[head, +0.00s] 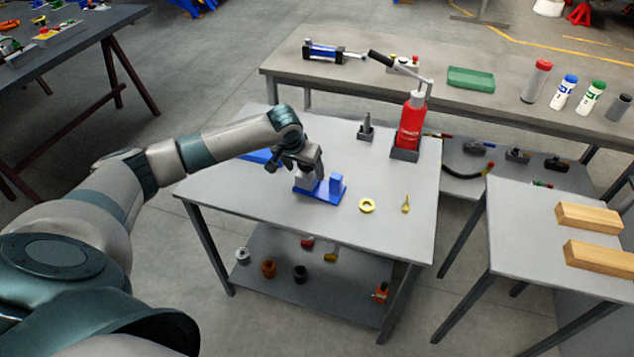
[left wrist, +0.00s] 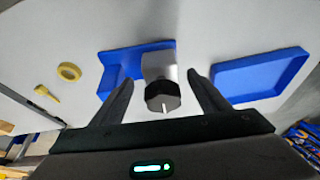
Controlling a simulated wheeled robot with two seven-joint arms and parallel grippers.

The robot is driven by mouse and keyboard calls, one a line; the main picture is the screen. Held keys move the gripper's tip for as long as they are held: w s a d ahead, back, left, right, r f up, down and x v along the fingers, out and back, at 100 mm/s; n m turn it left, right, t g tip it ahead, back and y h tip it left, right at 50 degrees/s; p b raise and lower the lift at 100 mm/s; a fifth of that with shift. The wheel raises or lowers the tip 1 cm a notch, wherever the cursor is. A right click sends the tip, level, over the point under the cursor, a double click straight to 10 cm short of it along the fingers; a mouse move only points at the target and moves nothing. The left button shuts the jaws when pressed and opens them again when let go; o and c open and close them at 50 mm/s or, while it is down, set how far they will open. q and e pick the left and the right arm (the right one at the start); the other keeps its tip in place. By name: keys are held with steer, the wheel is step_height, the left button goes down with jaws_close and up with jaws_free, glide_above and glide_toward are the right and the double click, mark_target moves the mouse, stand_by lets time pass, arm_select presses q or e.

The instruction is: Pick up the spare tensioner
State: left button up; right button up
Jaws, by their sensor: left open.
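A blue holder (head: 323,195) stands on the grey table, and it also shows in the left wrist view (left wrist: 120,62). A part that looks like the tensioner (left wrist: 160,82), with a pale grey body and a black hexagonal end, stands at the holder. In the head view its pale body (head: 306,182) is partly hidden under my left gripper (head: 304,170). In the left wrist view the left gripper (left wrist: 160,88) is open, with one finger on each side of the part and gaps showing. My right gripper is not in view.
A blue tray (head: 256,155) lies beside the holder, partly behind my arm. A yellow ring (head: 367,205), a small yellow piece (head: 406,204) and a red bottle (head: 410,125) are on the same table. Several parts sit on the lower shelf (head: 330,297). The table's front right is clear.

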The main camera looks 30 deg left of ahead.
mark_target(307, 174)
arm_select(q)
steer(key=shift+f, duration=0.1)
steer(key=shift+w+f+p, duration=0.35)
steer(key=shift+f+p, duration=0.1)
steer(key=shift+p, duration=0.05)
steer(key=shift+p+x, duration=0.5)
steer(key=shift+x, duration=1.5)
steer(key=shift+a, duration=0.1)
steer(key=shift+c, duration=0.6)
steer(key=shift+r, duration=0.1)
steer(key=c, duration=1.5)
steer(key=shift+w+r, duration=0.1)
jaws_close()
